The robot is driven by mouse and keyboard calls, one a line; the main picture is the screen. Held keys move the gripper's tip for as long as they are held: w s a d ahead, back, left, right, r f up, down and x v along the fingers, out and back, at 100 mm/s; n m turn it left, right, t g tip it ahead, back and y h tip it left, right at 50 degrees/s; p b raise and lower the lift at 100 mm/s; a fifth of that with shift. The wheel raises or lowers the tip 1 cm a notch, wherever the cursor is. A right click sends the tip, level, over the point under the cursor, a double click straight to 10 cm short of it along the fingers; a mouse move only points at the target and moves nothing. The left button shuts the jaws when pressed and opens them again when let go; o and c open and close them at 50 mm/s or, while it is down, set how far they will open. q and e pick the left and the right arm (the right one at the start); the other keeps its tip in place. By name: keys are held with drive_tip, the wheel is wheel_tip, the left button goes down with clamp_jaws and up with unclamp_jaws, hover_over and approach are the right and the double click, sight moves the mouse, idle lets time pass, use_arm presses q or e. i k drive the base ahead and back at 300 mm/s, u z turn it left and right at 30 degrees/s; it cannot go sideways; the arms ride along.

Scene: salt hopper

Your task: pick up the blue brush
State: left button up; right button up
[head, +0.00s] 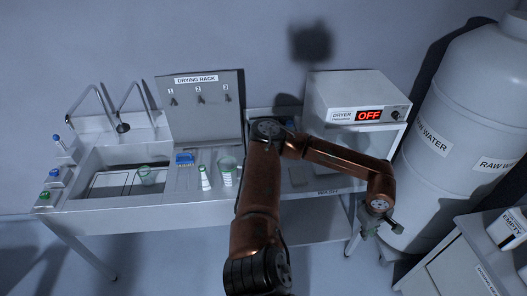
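My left arm rises through the middle of the head view and bends right. My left gripper (383,227) hangs at the right, in front of the bench's right end and below the dryer, far from the blue item. Its fingers are small and dark, and I cannot tell whether they are open. My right gripper is not in view.
The sink (108,160) holds a greenish beaker (147,175). A conical flask (205,178) and a beaker (227,170) stand right of the blue item. The drying rack (203,110) stands behind. A dryer (355,100) and a large tank (460,130) are at the right.

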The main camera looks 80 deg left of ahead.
sight(182, 160)
drive_tip(key=u, duration=2.6)
drive_tip(key=i, duration=1.65)
